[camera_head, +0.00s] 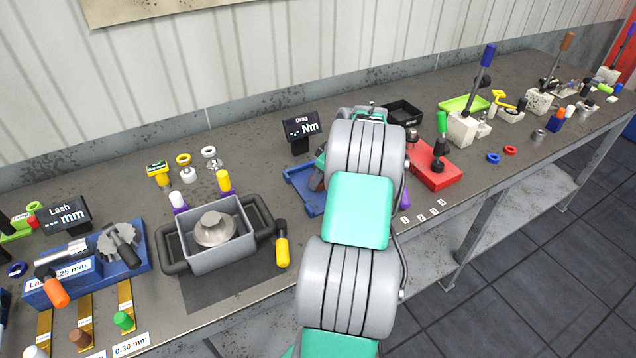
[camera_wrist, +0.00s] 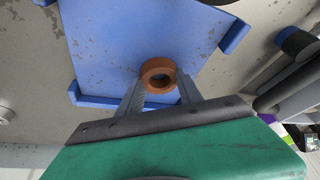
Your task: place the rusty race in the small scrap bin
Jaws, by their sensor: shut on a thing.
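The rusty race is an orange-brown ring (camera_wrist: 158,64) between the fingertips of my gripper (camera_wrist: 162,88) in the wrist view. My gripper is shut on it, above a blue tray (camera_wrist: 115,40); whether the ring touches the tray I cannot tell. In the head view my arm hides the gripper and the race. The same blue tray (camera_head: 301,187) shows partly there, left of my arm. A small black open bin (camera_head: 403,111) stands behind and right of my arm; it looks like the small scrap bin, its label too small to read.
A dark "Drag" display (camera_head: 301,132) stands behind the blue tray. A red fixture (camera_head: 436,169) with a green-topped lever is right of my arm. A grey bin (camera_head: 217,252) holding a metal part is at left. A green tray (camera_head: 464,104) lies beyond the black bin.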

